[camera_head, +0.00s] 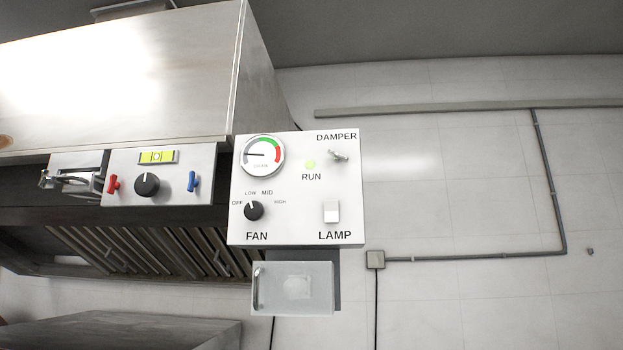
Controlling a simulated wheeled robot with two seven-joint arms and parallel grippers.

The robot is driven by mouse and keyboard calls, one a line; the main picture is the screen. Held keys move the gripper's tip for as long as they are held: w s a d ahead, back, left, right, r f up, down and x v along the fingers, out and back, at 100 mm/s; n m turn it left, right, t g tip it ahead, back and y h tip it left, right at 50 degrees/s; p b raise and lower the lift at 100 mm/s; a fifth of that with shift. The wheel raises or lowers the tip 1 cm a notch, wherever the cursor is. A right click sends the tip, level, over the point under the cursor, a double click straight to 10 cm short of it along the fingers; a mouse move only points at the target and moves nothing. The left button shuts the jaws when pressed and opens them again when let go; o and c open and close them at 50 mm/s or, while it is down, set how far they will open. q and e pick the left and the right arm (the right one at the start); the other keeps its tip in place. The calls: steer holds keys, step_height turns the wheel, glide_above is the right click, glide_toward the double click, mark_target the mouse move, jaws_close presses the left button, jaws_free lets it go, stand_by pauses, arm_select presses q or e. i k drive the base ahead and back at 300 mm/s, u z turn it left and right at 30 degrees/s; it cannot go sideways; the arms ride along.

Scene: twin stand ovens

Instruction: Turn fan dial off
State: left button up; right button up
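The fan dial (254,211) is a round black knob at the lower left of a white control panel (290,225), above the word FAN. Labels OFF, LOW, MID and HIGH run around it from left to right. Its small pale mark points up and slightly left, toward LOW rather than OFF, though it is small in the picture. Neither of my grippers is in view, and nothing touches the dial.
The panel also has a gauge (262,155), a green RUN light (310,164), a DAMPER toggle (338,155) and a LAMP switch (331,211). A second panel (205,165) with a black knob (146,185) is left. A box (318,290) hangs below.

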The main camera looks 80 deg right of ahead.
mark_target(254, 212)
steer(key=z, duration=1.55)
steer(key=k, duration=0.3)
steer(key=z, duration=0.8)
steer(key=i, duration=0.5)
